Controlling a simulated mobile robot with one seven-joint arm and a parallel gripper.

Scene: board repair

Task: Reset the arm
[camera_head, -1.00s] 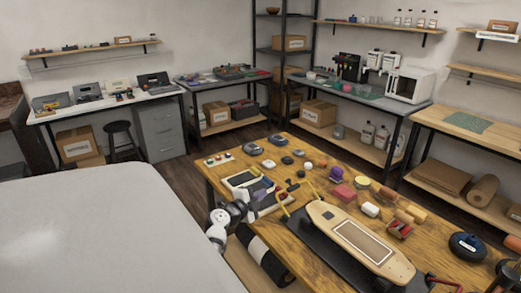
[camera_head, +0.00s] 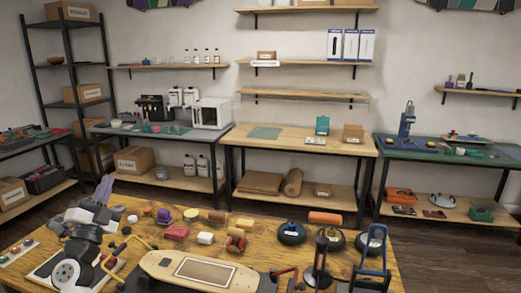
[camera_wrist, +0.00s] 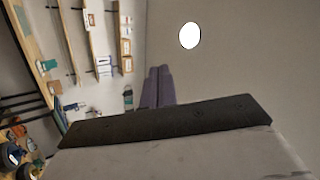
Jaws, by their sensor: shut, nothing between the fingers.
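My arm stands at the left of the wooden table in the head view, folded upward. My gripper (camera_head: 104,188) has purple-grey fingers pointing up, above the table's back left edge. In the wrist view its fingers (camera_wrist: 157,86) lie side by side, shut with nothing between them. They point at blank wall and touch nothing. The wooden skateboard deck (camera_head: 160,262) lies on its dark stand in the middle of the table, to the right of my arm.
Workbenches (camera_head: 300,141) and shelves (camera_head: 305,62) line the back wall. The air around the fingers looks clear.

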